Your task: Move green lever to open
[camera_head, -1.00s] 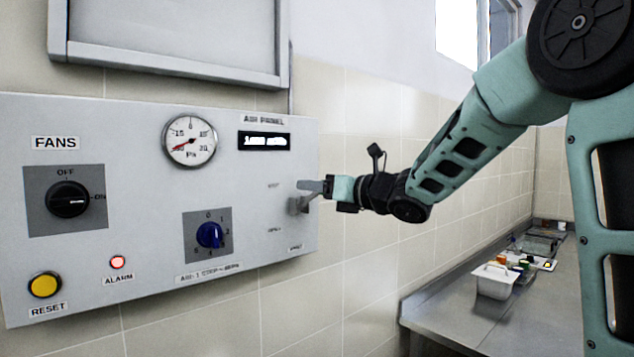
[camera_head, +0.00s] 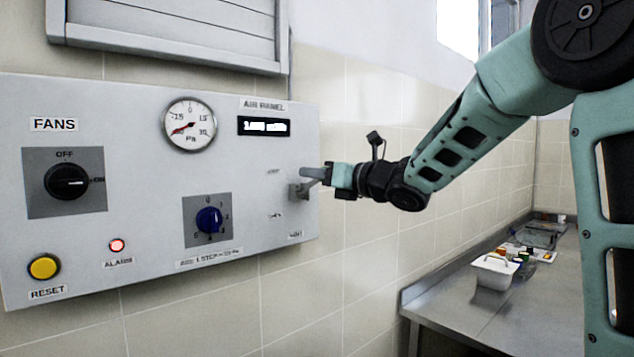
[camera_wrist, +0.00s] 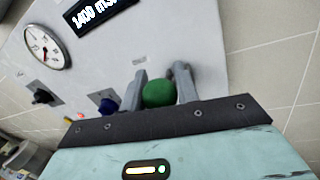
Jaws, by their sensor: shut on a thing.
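The green lever shows as a round green knob (camera_wrist: 159,93) in the wrist view, between the two grey fingers of my gripper (camera_wrist: 160,88). The fingers are shut on it. In the head view my gripper (camera_head: 312,180) is at the right side of the grey air panel (camera_head: 130,130), and its fingers hide the green knob there. The lever's grey bracket (camera_head: 297,192) shows just below and left of the fingers. Small labels stand beside the lever, too blurred to read.
The panel also carries a black FANS knob (camera_head: 67,181), a blue knob (camera_head: 209,220), a gauge (camera_head: 190,125), a yellow reset button (camera_head: 44,267) and a lit red alarm lamp (camera_head: 117,245). A steel counter (camera_head: 500,312) with a white container (camera_head: 494,271) lies lower right.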

